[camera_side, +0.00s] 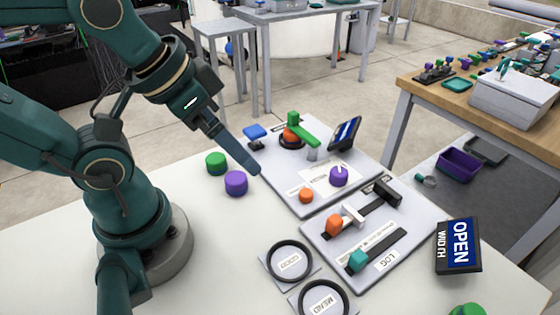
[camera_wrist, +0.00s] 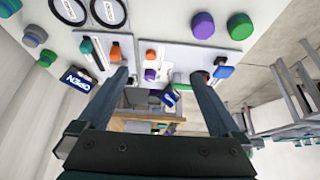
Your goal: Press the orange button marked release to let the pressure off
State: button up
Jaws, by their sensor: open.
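A small round orange button (camera_side: 306,196) sits on the front part of the grey upper panel (camera_side: 275,185), left of a purple knob (camera_side: 338,176). It also shows in the wrist view (camera_wrist: 151,54), between my finger lines. Its label is too small to read. My gripper (camera_side: 255,169) points down near the panel's left edge, left of the button and apart from it. In the wrist view my two fingers (camera_wrist: 160,75) are spread wide with nothing between them.
A second panel has an orange slider knob (camera_side: 333,225). Green (camera_side: 216,163) and purple (camera_side: 236,183) cylinders stand left.

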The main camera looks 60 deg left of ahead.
grip_shut()
dwell(1.5)
